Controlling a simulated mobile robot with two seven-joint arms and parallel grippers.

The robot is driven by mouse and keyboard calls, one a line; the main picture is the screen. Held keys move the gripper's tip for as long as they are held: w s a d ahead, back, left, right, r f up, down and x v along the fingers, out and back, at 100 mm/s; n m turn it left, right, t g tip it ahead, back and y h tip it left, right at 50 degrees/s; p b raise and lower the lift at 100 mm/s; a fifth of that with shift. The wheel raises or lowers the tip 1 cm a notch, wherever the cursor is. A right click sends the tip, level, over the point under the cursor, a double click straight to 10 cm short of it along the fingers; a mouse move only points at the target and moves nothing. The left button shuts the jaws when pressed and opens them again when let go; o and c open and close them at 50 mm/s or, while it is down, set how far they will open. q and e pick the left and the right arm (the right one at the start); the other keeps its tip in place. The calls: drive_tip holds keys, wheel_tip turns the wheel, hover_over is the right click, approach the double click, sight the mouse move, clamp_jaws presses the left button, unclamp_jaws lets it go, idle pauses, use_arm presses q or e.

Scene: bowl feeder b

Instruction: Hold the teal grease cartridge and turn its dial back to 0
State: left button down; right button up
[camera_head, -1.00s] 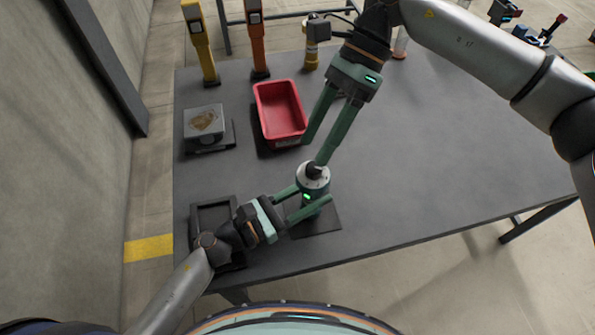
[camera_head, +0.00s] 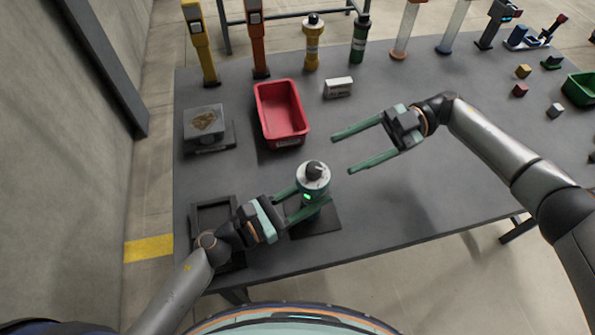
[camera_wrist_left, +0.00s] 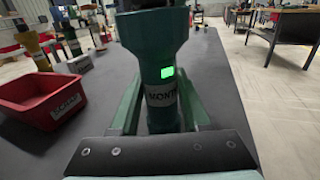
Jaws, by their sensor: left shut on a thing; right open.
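The teal grease cartridge (camera_head: 311,188) stands upright on a dark square pad (camera_head: 326,224) near the table's front edge. It has a light top with a black dial (camera_head: 314,170) and a lit green display; the dial's reading is too small to tell. My left gripper (camera_head: 305,203) is shut around the cartridge's body. The left wrist view shows the cartridge (camera_wrist_left: 157,75) between its fingers, with a label partly reading "MONTH"; the dial is out of that frame. My right gripper (camera_head: 342,154) is open and empty, above the table to the right of the cartridge and apart from it.
A red bin (camera_head: 283,138) lies behind the cartridge, with a white box (camera_head: 338,87) to its right. A grey block with a brown patch (camera_head: 204,121) and a black tray (camera_head: 195,219) are at left. Yellow (camera_head: 312,50) and green (camera_head: 359,45) cartridges stand at the back.

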sight(306, 172)
drive_tip(key=s+a+m, duration=0.1)
drive_tip(key=s+a, duration=0.1)
drive_tip(key=a, duration=0.1)
drive_tip(key=s+a+m, duration=0.1)
drive_tip(key=s+a, duration=0.1)
drive_tip(key=a, duration=0.1)
drive_tip(key=s+a+m+y, duration=0.1)
drive_tip(key=s+a, duration=0.1)
drive_tip(key=a, duration=0.1)
drive_tip(key=shift+s+a+m, duration=0.1)
drive_tip(key=shift+a+m, duration=0.2)
drive_tip(key=shift+a, duration=0.1)
clamp_jaws()
idle(0.5)
